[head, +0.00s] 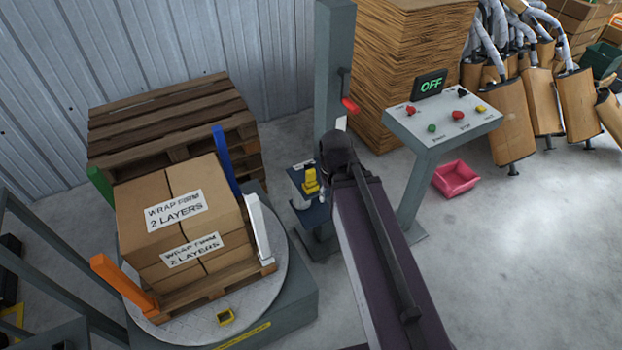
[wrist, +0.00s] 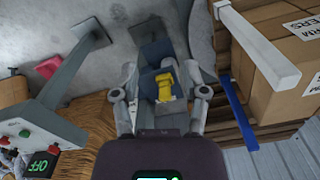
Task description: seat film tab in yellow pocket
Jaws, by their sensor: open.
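A yellow film tab (head: 311,181) stands on the small dark carriage beside the grey wrapper mast. In the wrist view the yellow tab (wrist: 165,86) shows between the two fingers of my gripper (wrist: 160,72). The fingers are spread wide and nothing is held; I cannot tell how far beyond the fingertips the tab lies. In the head view my dark arm hides most of the gripper, close to the right of the tab. The yellow pocket (head: 226,317) is a small open square frame on the front of the round turntable (head: 190,326); I do not find it in the wrist view.
Stacked cartons (head: 180,215) stand on a pallet on the turntable, among blue (head: 226,160), white (head: 259,228), orange (head: 122,283) and green posts. The grey mast (head: 333,60) rises behind the tab. A control stand (head: 445,118) reading OFF and a pink bin (head: 455,179) are at right.

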